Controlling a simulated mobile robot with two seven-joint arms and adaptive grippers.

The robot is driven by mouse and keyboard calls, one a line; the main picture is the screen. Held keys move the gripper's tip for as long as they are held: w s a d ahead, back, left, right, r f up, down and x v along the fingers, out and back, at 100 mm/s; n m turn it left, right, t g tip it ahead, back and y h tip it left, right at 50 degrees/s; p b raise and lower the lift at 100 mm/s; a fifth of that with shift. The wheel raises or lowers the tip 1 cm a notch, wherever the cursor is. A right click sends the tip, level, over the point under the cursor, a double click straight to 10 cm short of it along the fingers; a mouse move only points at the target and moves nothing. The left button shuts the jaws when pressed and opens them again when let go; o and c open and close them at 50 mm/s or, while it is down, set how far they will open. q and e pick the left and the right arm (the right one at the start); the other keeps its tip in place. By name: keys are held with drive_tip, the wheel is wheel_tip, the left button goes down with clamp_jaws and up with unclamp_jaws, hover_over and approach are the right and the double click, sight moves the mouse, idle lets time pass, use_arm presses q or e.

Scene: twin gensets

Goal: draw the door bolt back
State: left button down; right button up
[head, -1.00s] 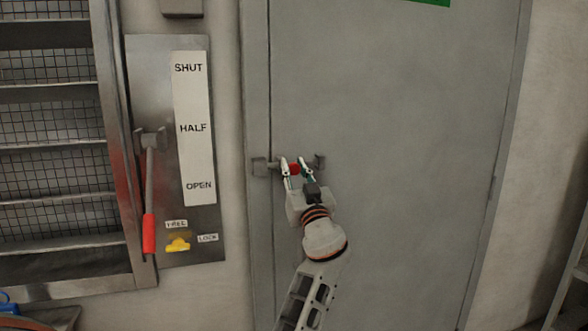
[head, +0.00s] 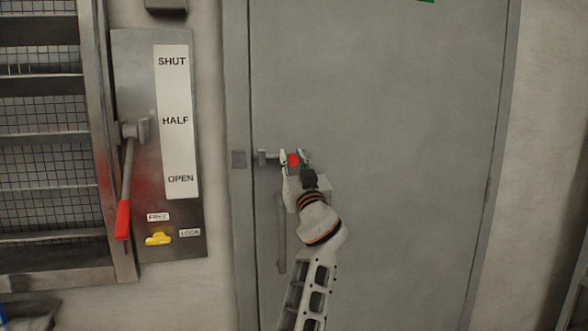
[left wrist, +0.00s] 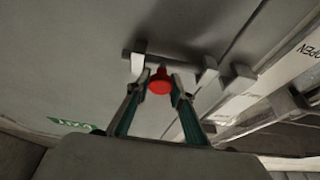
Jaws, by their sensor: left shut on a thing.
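The door bolt (head: 271,158) lies level on the grey door, its bar running through a bracket (head: 262,158) near the door's left edge. The keeper (head: 238,159) sits on the door frame to the left, and a gap shows between it and the bracket. My left gripper (head: 294,159) is shut on the bolt's red knob (head: 293,160), right of that bracket. In the left wrist view the red knob (left wrist: 160,82) shows between the two fingertips (left wrist: 158,90). The far bracket is mostly hidden by my gripper in the head view. My right gripper is not in view.
A door handle (head: 281,240) hangs below the bolt, beside my left arm. Left of the door is a steel plate (head: 135,75) with a red-gripped lever (head: 123,215), a SHUT/HALF/OPEN label and a yellow catch (head: 158,239). Louvres stand farther left. The door's right side is clear.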

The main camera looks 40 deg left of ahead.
use_arm(q)
drive_tip(key=shift+w+d, duration=0.25)
drive_tip(key=shift+w, duration=0.05)
drive_tip(key=shift+r, duration=0.15)
drive_tip(key=shift+s+r, duration=0.1)
drive_tip(key=c, duration=1.8)
unclamp_jaws()
drive_tip(key=shift+o, duration=0.2)
drive_tip(key=shift+d, duration=0.1)
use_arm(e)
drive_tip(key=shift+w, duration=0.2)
use_arm(q)
drive_tip(key=shift+f, duration=0.25)
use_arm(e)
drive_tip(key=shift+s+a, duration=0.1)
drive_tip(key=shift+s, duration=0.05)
use_arm(q)
drive_tip(key=v, duration=0.7)
